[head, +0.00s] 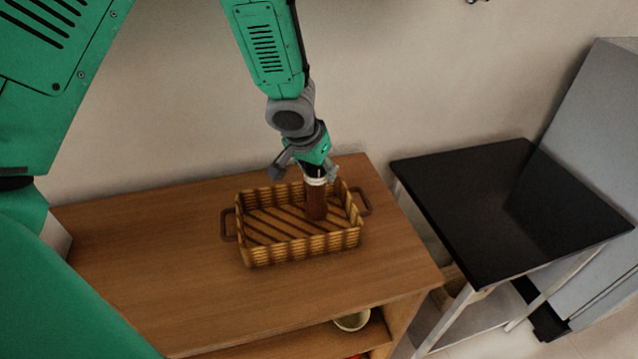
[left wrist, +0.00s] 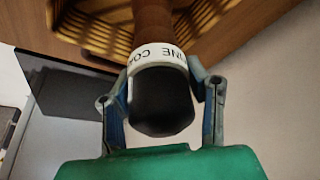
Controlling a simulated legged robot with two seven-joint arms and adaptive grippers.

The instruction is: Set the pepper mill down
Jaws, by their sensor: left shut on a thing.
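The pepper mill is brown with a white lettered band and a black top. In the head view its brown body (head: 316,203) stands roughly upright inside the wicker basket (head: 305,246), toward the right end. I cannot tell whether its base touches the basket floor. My left gripper (head: 316,177) is above the basket and shut on the mill's upper end. In the left wrist view the two fingers of the left gripper (left wrist: 165,92) lie on either side of the mill's black top and white band (left wrist: 158,54). My right gripper is not in view.
The basket, with brown side handles, stands on a wooden cabinet (head: 150,250). A pale bowl (head: 352,321) sits on the shelf below. A black-topped table (head: 510,210) stands to the right. The cabinet top left of and in front of the basket is clear. A wall is behind.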

